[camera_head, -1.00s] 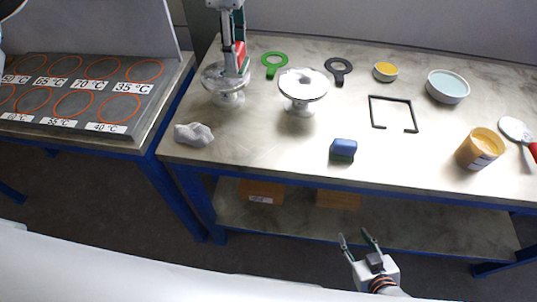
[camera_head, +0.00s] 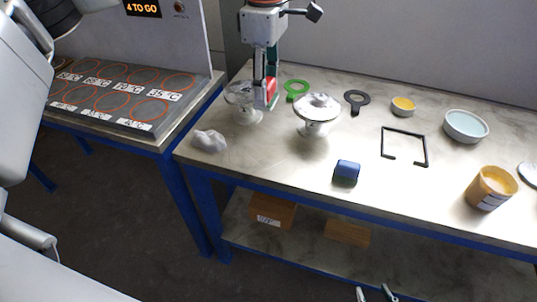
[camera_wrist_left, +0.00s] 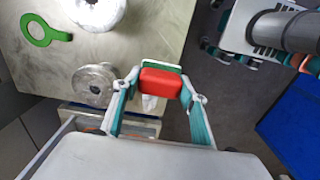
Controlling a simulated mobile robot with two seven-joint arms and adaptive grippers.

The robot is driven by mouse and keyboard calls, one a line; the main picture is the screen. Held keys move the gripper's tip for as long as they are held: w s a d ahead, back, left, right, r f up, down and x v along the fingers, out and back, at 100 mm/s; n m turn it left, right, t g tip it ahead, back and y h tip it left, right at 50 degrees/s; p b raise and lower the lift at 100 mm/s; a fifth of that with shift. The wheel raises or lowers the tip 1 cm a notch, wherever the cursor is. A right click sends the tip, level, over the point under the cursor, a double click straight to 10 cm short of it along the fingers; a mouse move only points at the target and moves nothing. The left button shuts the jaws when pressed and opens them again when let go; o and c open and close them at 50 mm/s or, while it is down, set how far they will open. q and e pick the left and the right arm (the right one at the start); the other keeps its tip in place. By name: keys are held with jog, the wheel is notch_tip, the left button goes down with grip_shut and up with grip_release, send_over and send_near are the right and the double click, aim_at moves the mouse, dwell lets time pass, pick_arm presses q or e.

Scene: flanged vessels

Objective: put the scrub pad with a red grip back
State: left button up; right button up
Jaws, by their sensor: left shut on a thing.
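My left gripper (camera_head: 265,103) is shut on the scrub pad with a red grip (camera_head: 272,90). It holds the pad above the table, beside the left flanged vessel (camera_head: 244,116) in the head view. In the left wrist view the red grip (camera_wrist_left: 160,83) sits between the two fingers, with a strip of green pad along its edge. My right gripper (camera_head: 374,294) is at the bottom edge of the head view, its fingertips apart and empty. A blue block (camera_head: 347,170) with a dark base lies near the table's front edge.
A second flanged vessel (camera_head: 317,126), a green ring (camera_head: 297,86), a black ring (camera_head: 355,98), a black open frame (camera_head: 427,150), bowls (camera_head: 466,126) and an orange tub (camera_head: 490,188) stand on the table. A crumpled white cloth (camera_head: 209,141) lies front left. A heater plate (camera_head: 125,90) is left.

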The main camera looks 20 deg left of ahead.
pick_arm(q)
jog(key=shift+f, duration=9.25)
pick_arm(e)
jog(key=shift+f, duration=0.3)
pick_arm(q)
jog(key=shift+f, duration=0.2)
jog(key=o, duration=1.1)
jog(key=shift+c, duration=0.2)
pick_arm(e)
jog(key=shift+f, duration=0.1)
pick_arm(q)
jog(key=shift+r, duration=0.1)
pick_arm(e)
jog(key=shift+s, duration=0.1)
pick_arm(q)
jog(key=shift+r, duration=0.25)
notch_tip(320, 180, up, 12)
